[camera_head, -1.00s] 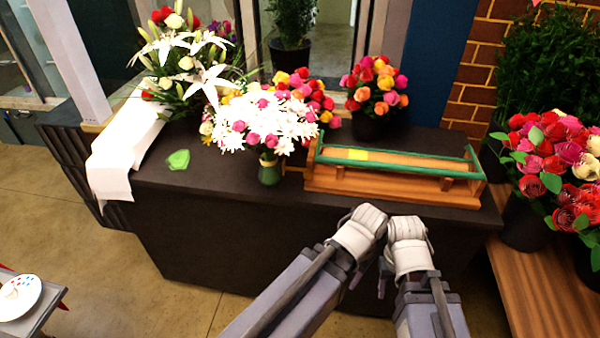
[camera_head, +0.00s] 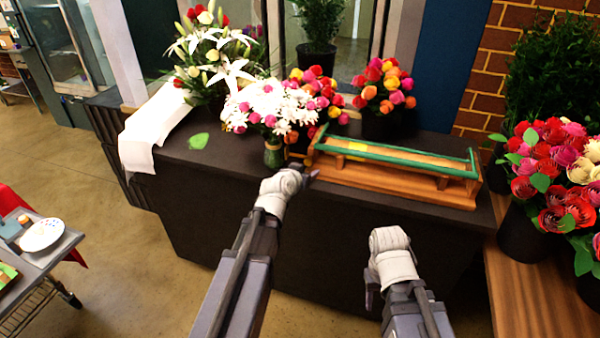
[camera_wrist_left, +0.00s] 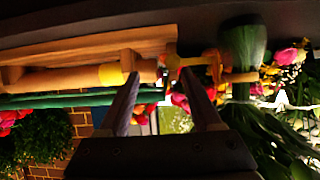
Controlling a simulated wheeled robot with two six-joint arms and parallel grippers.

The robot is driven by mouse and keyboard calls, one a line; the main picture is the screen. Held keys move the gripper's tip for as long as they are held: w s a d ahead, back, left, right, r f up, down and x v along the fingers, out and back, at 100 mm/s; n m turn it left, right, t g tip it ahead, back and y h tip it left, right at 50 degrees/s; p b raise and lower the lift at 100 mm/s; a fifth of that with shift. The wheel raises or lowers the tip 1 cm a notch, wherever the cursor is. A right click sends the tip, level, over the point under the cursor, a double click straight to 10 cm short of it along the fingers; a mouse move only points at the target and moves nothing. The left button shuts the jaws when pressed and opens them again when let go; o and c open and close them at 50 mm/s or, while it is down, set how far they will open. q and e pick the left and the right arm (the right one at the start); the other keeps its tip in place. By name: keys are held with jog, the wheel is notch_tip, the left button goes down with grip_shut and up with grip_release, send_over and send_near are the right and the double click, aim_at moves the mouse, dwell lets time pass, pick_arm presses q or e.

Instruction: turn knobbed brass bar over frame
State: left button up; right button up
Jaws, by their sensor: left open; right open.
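The wooden frame (camera_head: 400,186) stands on the dark counter, with green rails (camera_head: 400,155) along it. In the left wrist view the frame (camera_wrist_left: 80,52) shows close, with a tan bar (camera_wrist_left: 60,80) along it and a yellow band (camera_wrist_left: 112,74) on the bar. A brass-coloured crosspiece (camera_wrist_left: 214,64) sticks out past the frame's end, near the green vase (camera_wrist_left: 243,55). My left gripper (camera_head: 308,176) is at the frame's left end; its open, empty fingers (camera_wrist_left: 163,103) are apart from the crosspiece. My right gripper (camera_head: 372,285) is in front of the counter, its fingers mostly hidden.
The green vase (camera_head: 273,155) of white and pink flowers stands just left of the frame. More bouquets (camera_head: 383,90) stand behind. White paper (camera_head: 150,135) and a green leaf-like piece (camera_head: 198,141) lie at left. Roses (camera_head: 550,165) fill pots at right. A cart (camera_head: 35,255) stands lower left.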

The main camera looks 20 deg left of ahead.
aim_at(308, 161)
pick_arm(q)
jog(key=shift+n+t+y, duration=0.3)
jog(key=shift+y, duration=0.1)
jog(key=shift+a+r+b+x, duration=0.1)
jog(key=shift+a+b+x, duration=0.3)
jog(key=shift+x, duration=0.9)
jog(key=shift+a+r+b+x, duration=0.15)
jog(key=shift+b+x, duration=0.45)
jog(key=shift+x, duration=0.65)
jog(key=shift+a+r+b+x, duration=0.1)
jog(key=shift+a+b+x, duration=0.3)
jog(key=shift+x, duration=0.9)
jog(key=shift+w+d, duration=0.1)
jog(key=shift+c, duration=0.3)
grip_shut()
